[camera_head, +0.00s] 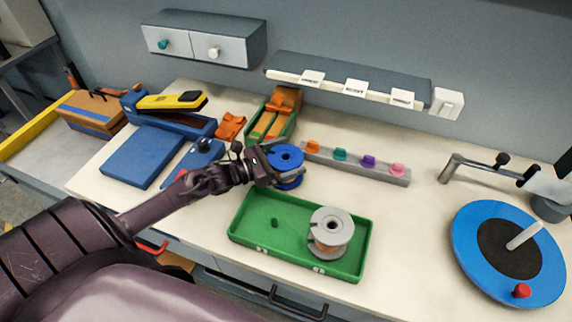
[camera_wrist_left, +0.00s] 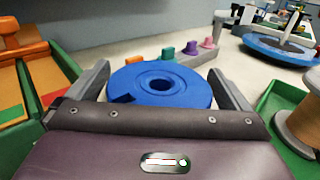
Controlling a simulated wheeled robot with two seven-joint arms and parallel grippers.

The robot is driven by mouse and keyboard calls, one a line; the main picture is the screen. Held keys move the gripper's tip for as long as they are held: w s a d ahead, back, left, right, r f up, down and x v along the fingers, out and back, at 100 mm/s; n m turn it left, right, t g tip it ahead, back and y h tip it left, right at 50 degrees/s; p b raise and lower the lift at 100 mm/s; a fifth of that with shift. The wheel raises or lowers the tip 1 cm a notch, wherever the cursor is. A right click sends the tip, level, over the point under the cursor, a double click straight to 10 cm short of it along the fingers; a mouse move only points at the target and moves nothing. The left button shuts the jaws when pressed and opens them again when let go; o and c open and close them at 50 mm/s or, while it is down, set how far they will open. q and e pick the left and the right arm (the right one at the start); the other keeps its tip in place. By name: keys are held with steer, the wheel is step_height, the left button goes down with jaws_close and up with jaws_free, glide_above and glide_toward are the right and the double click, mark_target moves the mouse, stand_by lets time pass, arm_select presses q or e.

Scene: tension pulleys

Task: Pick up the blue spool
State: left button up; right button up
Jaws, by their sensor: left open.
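The blue spool (camera_head: 288,156) stands on the white table, behind the green tray and left of the peg rail. In the left wrist view the spool (camera_wrist_left: 160,84) lies between the two fingers, its round top and centre hole facing up. My left gripper (camera_head: 272,165) is open around the spool, with one finger on each side. In the left wrist view the fingers of the left gripper (camera_wrist_left: 160,88) show some gap to the spool on the right side; contact on the left side cannot be told. My right gripper is not in view.
A green tray (camera_head: 240,236) holds a grey spool (camera_head: 331,228) near the front. A grey rail (camera_head: 358,166) with several coloured pegs stands right of the blue spool. A green bin (camera_head: 290,124) with orange parts is behind it. A blue turntable (camera_head: 468,248) is at right.

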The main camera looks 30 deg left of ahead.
arm_select(q)
steer(key=c, duration=1.1)
steer(key=shift+r, duration=0.1)
steer(key=shift+c, duration=0.9)
step_height(320, 180, up, 20)
steer(key=b, duration=0.2)
